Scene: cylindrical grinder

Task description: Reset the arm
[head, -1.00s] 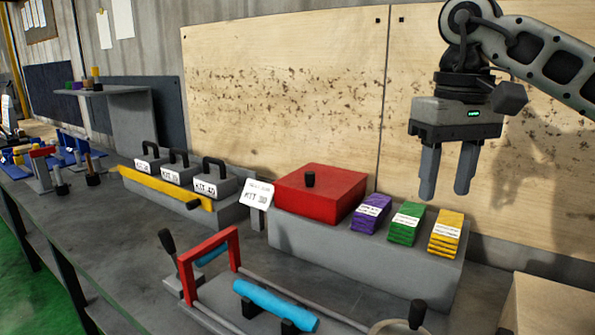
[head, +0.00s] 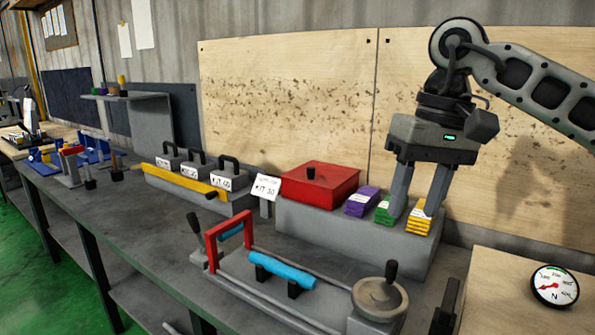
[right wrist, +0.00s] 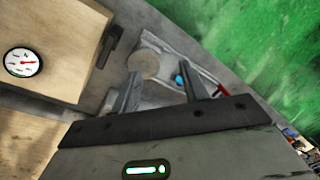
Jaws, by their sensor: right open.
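My right gripper (head: 413,213) is open, its two fingers pointing down and apart with nothing between them. In the head view it hangs in front of the plywood board, and its fingertips overlap the green stack (head: 384,212) and the yellow stack (head: 420,217). I cannot tell whether it touches them. In the right wrist view the same open fingers (right wrist: 160,95) show over the bench, with the grinder's round handwheel (right wrist: 144,64) and blue cylinder (right wrist: 179,80) beyond. My left gripper is not in view.
The grey block (head: 310,222) carries a red box (head: 318,184), a purple stack (head: 362,201) and the green and yellow stacks. In front stands the grinder with a red frame (head: 228,232), blue cylinder (head: 282,270) and handwheel (head: 380,297). A dial gauge (head: 555,286) is at right.

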